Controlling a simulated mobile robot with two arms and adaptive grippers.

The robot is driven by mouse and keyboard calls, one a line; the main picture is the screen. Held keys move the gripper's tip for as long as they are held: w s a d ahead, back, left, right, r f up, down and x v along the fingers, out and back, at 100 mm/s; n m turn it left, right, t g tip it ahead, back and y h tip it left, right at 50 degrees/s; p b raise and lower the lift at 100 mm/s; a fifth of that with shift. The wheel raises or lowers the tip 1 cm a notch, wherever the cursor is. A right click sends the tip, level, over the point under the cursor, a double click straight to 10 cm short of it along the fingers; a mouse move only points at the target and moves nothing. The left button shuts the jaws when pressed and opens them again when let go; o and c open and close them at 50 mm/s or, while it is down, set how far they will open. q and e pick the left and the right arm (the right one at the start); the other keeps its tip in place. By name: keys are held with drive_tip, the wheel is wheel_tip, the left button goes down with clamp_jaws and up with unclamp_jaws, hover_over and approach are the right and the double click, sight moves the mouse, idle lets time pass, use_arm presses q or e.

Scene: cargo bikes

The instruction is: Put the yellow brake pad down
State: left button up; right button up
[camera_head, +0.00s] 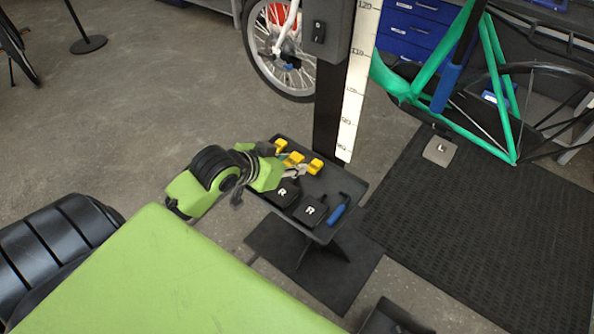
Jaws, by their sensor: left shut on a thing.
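My left gripper (292,171) is over the small dark tray (350,189) on a stand. It is shut on a yellow brake pad (293,158), at or just above the tray; I cannot tell if the pad touches it. Two more yellow pieces are close by, one farther back (281,146) and one to the right (315,166). The fingers partly hide this area. My right gripper is not in view.
Two black pedals marked R (310,210) and a blue-handled tool (337,214) lie at the tray's front. A post with a white scale (357,80) rises behind the tray. A green bike frame (432,68) and a black mat (480,220) are to the right.

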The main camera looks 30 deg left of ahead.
use_arm(q)
drive_tip(key=shift+w+a+f, duration=0.75)
drive_tip(key=shift+a+f, duration=0.05)
drive_tip(key=w+a+f, duration=0.1)
drive_tip(key=w+f, duration=0.1)
drive_tip(key=w, duration=0.1)
drive_tip(key=w+a+f, duration=0.2)
drive_tip(key=w+f, duration=0.1)
drive_tip(key=w+a+f, duration=0.2)
drive_tip(key=w, duration=0.1)
drive_tip(key=shift+w+f, duration=0.35)
drive_tip(key=shift+w, duration=0.05)
drive_tip(key=shift+w+a+f, duration=0.3)
drive_tip(key=shift+w+f, duration=0.2)
drive_tip(key=shift+f, duration=0.2)
wheel_tip(320, 180, down, 2)
drive_tip(key=shift+f, duration=0.5)
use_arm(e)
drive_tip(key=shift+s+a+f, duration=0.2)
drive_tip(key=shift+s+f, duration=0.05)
use_arm(q)
drive_tip(key=shift+f, duration=0.1)
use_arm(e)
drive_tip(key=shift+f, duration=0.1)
